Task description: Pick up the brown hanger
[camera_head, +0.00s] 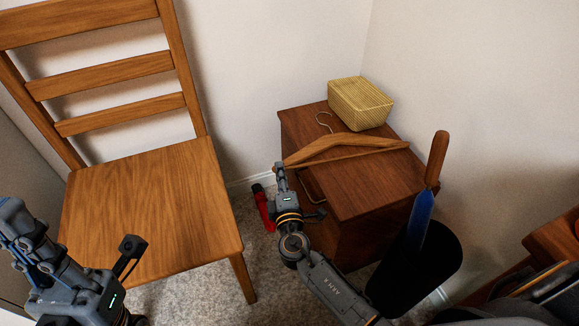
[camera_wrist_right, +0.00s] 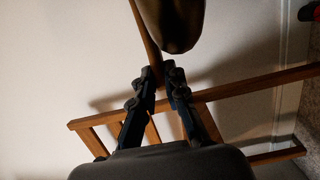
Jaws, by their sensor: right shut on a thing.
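The brown wooden hanger (camera_head: 345,142) is over the top of the brown cabinet (camera_head: 370,185), its metal hook pointing to the back. I cannot tell whether it rests on the top or is slightly above it. My right gripper (camera_head: 280,170) is at the hanger's left end, by the cabinet's left edge, and is shut on it. In the right wrist view, the fingers (camera_wrist_right: 160,75) close around the hanger's thin bar, and the thick rounded end of the hanger (camera_wrist_right: 172,22) is just beyond them. My left gripper (camera_head: 20,228) is at the left, over the chair side, away from the hanger.
A woven yellow box (camera_head: 360,103) stands on the cabinet behind the hanger. A wooden chair (camera_head: 150,205) is at the left. A black bin (camera_head: 425,265) holding a blue-bladed, wooden-handled item (camera_head: 420,215) stands at the front right. A red object (camera_head: 262,208) is on the carpet.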

